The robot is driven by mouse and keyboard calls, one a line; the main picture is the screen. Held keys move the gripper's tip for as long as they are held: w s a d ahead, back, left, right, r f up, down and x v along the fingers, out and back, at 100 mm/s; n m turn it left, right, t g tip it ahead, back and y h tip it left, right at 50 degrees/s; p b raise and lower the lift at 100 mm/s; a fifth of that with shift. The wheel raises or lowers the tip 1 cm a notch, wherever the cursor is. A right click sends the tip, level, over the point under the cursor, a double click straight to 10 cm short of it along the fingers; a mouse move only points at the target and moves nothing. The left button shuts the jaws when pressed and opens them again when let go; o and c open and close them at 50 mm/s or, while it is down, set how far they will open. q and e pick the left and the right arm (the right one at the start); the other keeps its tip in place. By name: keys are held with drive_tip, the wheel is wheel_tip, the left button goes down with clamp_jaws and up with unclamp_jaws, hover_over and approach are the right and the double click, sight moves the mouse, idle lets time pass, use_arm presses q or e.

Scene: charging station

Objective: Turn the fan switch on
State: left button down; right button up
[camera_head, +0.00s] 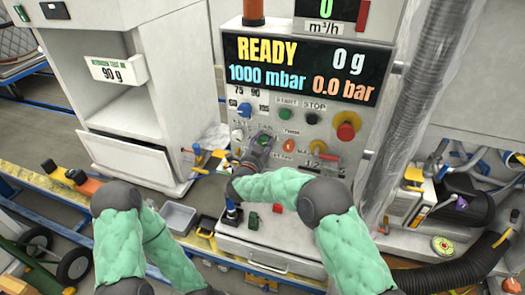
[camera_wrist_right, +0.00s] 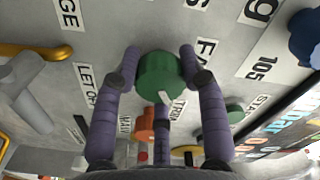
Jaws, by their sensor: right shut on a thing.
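The fan switch is a round green knob (camera_head: 264,139) on the grey control panel (camera_head: 335,155), beneath the display. In the right wrist view the green knob (camera_wrist_right: 158,76) has a pale pointer mark on its lower edge, and a label starting "FA" is partly covered beside it. My right gripper (camera_head: 259,150) is at the panel. In the right wrist view its purple fingers (camera_wrist_right: 160,70) are closed on both sides of the green knob. Its third finger is below the knob.
An orange-red knob (camera_wrist_right: 144,124) is close below the fingers in the wrist view. A blue knob (camera_head: 244,109), a green start button (camera_head: 285,114), a black stop button (camera_head: 312,118) and a red emergency button (camera_head: 347,126) are nearby. A corrugated hose (camera_head: 408,95) hangs at the right.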

drive_tip(key=m+b, duration=0.1)
drive_tip(key=b, duration=0.1)
drive_tip(key=m+b, duration=0.2)
drive_tip(key=shift+f, duration=0.25)
drive_tip(key=shift+r+m+b, duration=0.15)
drive_tip(key=shift+m+b, duration=1.3)
drive_tip(key=shift+m, duration=0.15)
drive_tip(key=o, duration=1.2)
drive_tip(key=shift+c, duration=0.2)
drive_tip(key=shift+s+r, duration=0.1)
drive_tip(key=v, duration=1.1)
drive_tip(key=shift+s, duration=0.35)
drive_tip(key=shift+a, duration=0.15)
